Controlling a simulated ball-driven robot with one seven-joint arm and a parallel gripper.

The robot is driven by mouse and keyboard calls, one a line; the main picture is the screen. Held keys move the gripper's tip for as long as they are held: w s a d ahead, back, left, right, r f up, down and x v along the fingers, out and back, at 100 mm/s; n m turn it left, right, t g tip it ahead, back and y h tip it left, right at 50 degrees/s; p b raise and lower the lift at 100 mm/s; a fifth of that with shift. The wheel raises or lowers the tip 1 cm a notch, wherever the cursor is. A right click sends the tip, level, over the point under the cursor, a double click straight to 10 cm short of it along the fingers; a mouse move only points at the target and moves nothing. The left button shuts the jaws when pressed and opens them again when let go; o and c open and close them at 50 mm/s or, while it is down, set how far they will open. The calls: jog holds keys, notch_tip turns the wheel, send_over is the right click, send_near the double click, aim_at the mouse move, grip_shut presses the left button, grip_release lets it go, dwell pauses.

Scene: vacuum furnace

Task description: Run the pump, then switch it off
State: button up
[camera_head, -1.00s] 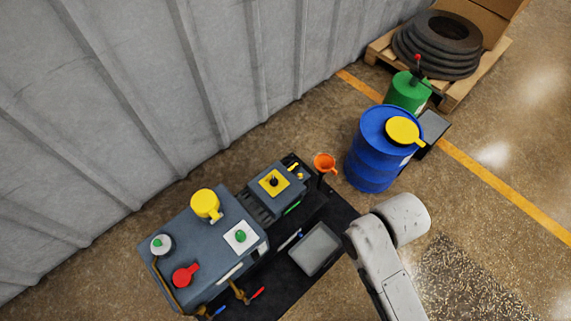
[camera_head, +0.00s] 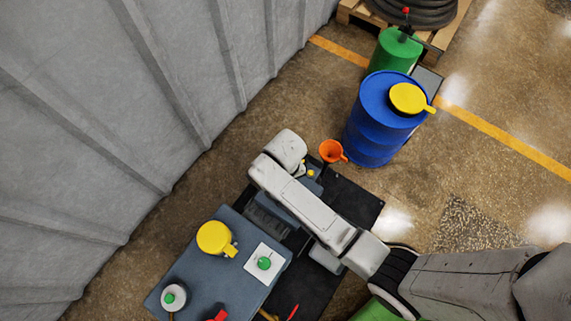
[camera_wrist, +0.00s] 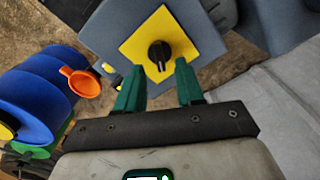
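The pump appears to be the grey-blue box with a yellow plate (camera_wrist: 135,52) and a black rotary knob (camera_wrist: 160,54), seen in the wrist view. My gripper (camera_wrist: 158,66) has two green fingers, apart with nothing between them. In the picture, the tips lie on either side of the knob's lower edge. I cannot tell whether they touch it or how far above it they are. In the head view my arm covers the knob, and my gripper is hidden.
A larger grey unit (camera_head: 217,275) carries a yellow cap (camera_head: 214,238), a green button (camera_head: 264,263) and a red handle. An orange funnel (camera_head: 331,151) and a blue drum (camera_head: 377,125) stand beyond the arm. A ribbed grey wall (camera_head: 110,110) runs along the left.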

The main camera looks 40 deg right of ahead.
jog(key=shift+f+b, duration=0.3)
jog(key=shift+f, duration=1.4)
jog(key=shift+c, duration=0.5)
grip_shut()
